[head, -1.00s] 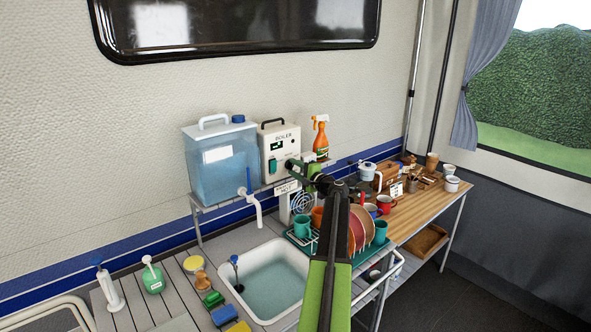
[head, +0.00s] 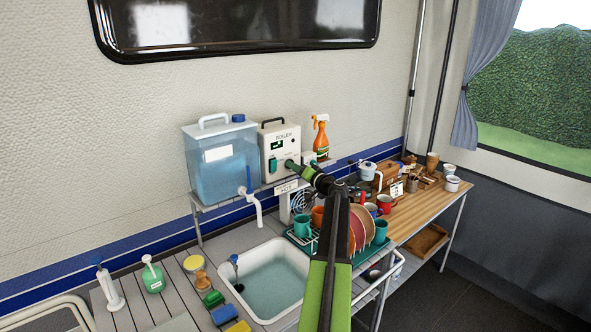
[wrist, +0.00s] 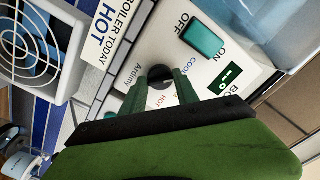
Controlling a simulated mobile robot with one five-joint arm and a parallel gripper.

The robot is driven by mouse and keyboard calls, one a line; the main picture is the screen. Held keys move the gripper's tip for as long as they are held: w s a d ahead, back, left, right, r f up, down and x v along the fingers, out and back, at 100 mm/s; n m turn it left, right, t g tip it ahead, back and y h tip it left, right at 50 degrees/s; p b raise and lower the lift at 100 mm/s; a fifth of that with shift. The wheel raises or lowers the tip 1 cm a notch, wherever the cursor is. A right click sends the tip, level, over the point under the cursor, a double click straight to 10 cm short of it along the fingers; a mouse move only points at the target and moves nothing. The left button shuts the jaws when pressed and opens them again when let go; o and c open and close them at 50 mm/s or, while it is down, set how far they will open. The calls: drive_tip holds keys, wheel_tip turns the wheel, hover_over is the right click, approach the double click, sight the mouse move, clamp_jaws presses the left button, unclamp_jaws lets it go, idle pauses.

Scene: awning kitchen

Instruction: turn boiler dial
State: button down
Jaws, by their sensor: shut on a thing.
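The boiler (head: 281,139) is a cream box with a black handle, standing on the shelf beside the water tank. Its dark round dial (wrist: 159,74) sits on the front face, with "COOL" and "HOT" lettering beside it in the wrist view. My gripper (wrist: 162,88) has its two green fingers on either side of the dial and is shut on it. In the head view my gripper (head: 291,164) reaches the boiler's lower right front and hides the dial there. The teal ON/OFF switch (wrist: 202,41) is clear of the fingers.
A blue water tank (head: 222,162) with a tap stands left of the boiler. An orange spray bottle (head: 320,138) stands to its right. A dish rack with plates and mugs, and a sink (head: 268,285), lie below my arm.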

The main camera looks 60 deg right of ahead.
drive_tip(key=shift+f+n, duration=0.1)
drive_tip(key=shift+n, duration=1.2)
drive_tip(key=c, duration=0.9)
unclamp_jaws()
drive_tip(key=shift+s, duration=0.1)
drive_tip(key=v, duration=1.7)
drive_tip(key=shift+s, duration=0.1)
